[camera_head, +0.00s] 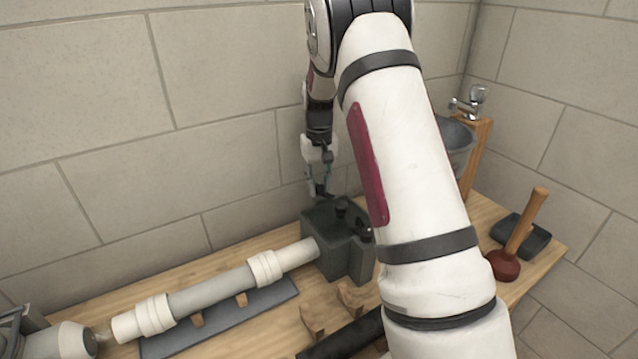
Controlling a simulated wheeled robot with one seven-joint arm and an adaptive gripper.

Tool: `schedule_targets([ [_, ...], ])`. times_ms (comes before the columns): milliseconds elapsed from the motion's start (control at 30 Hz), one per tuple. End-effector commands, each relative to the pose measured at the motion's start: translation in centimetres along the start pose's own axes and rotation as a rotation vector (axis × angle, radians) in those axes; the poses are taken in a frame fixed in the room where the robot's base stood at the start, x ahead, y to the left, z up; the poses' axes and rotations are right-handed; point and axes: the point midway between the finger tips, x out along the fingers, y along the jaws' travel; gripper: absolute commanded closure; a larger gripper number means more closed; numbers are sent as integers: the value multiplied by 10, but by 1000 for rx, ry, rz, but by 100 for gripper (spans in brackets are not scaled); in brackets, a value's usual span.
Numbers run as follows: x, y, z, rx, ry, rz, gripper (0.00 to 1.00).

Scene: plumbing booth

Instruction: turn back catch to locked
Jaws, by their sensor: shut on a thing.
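A dark grey-green block (345,262) stands on the wooden bench at the wall end of a pale pipe. My gripper (319,190) points down at the back of the block's top. Its fingers are shut on a small part there, which appears to be the back catch; the fingers hide most of it, and I cannot tell its angle. A dark knob (341,204) stands just in front of the fingers, and another dark knob (364,234) sits nearer the front right. My white arm covers the block's right side.
The pale pipe (215,291) with thicker collars runs left from the block over a dark grey strip (220,318). Wooden cradles (315,322) and a dark bar stand in front. A plunger (505,262), a dark tray (520,238) and a grey bucket (457,143) are at the right.

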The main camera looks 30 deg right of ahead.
Motion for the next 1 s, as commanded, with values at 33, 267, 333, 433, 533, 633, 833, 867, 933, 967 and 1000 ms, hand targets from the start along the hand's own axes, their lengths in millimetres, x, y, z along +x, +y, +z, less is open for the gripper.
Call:
schedule_targets([
  [33, 0, -1, 0, -1, -1, -1, 69],
  [267, 0, -1, 0, -1, 0, -1, 55],
  [333, 0, 0, 0, -1, 0, -1, 55],
  [433, -2, 0, 0, -1, 1, -1, 55],
  [533, -10, 0, 0, -1, 2, -1, 55],
  [633, -24, 0, -1, -1, 3, -1, 55],
  [833, -66, 0, -1, -2, 5, 0, 55],
  [867, -72, 0, -1, -2, 4, 0, 55],
  [933, -85, 0, -1, -2, 3, -1, 55],
  [967, -90, 0, -1, -2, 4, -1, 55],
  [1000, -96, -1, 0, -1, 3, -1, 55],
])
